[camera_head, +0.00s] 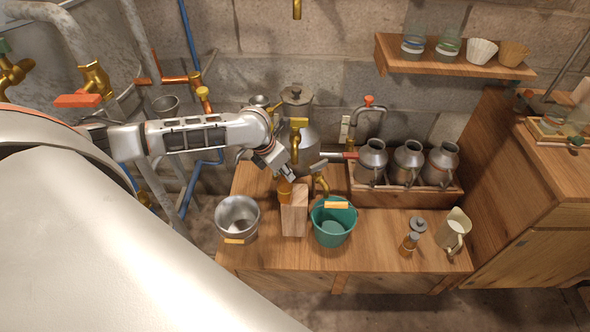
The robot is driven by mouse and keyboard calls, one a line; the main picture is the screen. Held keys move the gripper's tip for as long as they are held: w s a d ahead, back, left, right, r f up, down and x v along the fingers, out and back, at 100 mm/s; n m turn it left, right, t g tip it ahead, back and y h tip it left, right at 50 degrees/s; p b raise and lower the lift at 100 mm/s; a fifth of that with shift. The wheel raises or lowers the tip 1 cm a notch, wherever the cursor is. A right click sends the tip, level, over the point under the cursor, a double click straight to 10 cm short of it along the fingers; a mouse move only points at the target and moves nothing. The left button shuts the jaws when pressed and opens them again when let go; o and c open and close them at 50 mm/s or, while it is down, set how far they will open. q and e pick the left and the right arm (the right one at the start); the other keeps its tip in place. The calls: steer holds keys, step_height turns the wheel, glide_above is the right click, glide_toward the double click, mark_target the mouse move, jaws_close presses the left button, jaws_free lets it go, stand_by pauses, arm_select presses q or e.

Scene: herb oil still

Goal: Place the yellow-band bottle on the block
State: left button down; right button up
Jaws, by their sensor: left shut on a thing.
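My left gripper (284,175) reaches in from the left over the wooden table and is shut on a small amber-orange bottle (285,190). I take this for the yellow-band bottle, but its band cannot be made out at this size. The upright wooden block (294,212) stands on the table directly in front of it. The bottle shows at the block's upper left edge, and its lower part is hard to make out. I cannot tell whether it touches the block. My right gripper is not in view.
A metal bucket (237,217) stands left of the block and a green bucket (333,222) right of it. Farther right are a small grey-topped amber jar (411,237) and a pitcher (453,231). Metal cans (407,162) and the still (298,120) stand behind. A shelf (455,62) holds two banded glass bottles.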

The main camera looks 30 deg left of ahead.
arm_select(q)
steer(key=shift+w+d, duration=0.15)
steer(key=shift+w, duration=0.5)
steer(key=shift+w+d+f+b, duration=0.15)
steer(key=shift+w+f, duration=0.25)
steer(key=shift+w, duration=0.25)
steer(key=shift+w+d+f+b, duration=0.15)
steer(key=shift+w+f, duration=0.2)
steer(key=shift+w, duration=0.25)
steer(key=c, duration=1.9)
jaws_free()
